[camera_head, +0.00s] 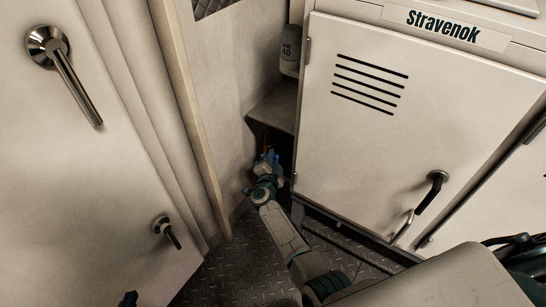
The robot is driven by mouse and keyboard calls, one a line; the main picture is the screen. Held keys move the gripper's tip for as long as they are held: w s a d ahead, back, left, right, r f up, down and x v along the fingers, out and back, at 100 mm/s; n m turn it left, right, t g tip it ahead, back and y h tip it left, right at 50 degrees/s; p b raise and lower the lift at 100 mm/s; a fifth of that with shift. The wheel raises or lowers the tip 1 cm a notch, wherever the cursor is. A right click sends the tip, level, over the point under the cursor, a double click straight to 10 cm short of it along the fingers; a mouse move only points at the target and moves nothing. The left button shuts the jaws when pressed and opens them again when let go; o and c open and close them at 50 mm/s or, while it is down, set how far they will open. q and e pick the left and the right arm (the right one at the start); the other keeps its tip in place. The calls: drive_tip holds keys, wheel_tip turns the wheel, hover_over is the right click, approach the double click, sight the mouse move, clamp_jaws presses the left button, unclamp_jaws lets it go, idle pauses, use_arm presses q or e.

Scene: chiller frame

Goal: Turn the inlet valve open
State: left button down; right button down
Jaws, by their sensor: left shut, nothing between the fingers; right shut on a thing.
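My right arm reaches from the lower right into the narrow gap left of the white cabinet. My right gripper (266,162) is at the gap's mouth, shut on the inlet valve (269,152), of which a small blue part shows. The fingers and the dark recess hide most of the valve, so I cannot tell how far it is turned. A small dark teal piece of my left gripper (128,299) shows at the bottom edge, away from the valve. It is shut and empty.
The white cabinet (400,125) with vent slots and a dark handle (431,192) stands close on the right. A door (75,180) with two metal handles stands on the left. Tread-plate floor (235,265) lies between.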

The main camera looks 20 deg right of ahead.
use_arm(q)
drive_tip(key=shift+s+f, duration=0.15)
use_arm(e)
drive_tip(key=c, duration=1.4)
unclamp_jaws()
drive_tip(key=shift+c, duration=0.2)
use_arm(q)
drive_tip(key=shift+s, duration=0.1)
use_arm(e)
drive_tip(key=shift+s+a, duration=0.1)
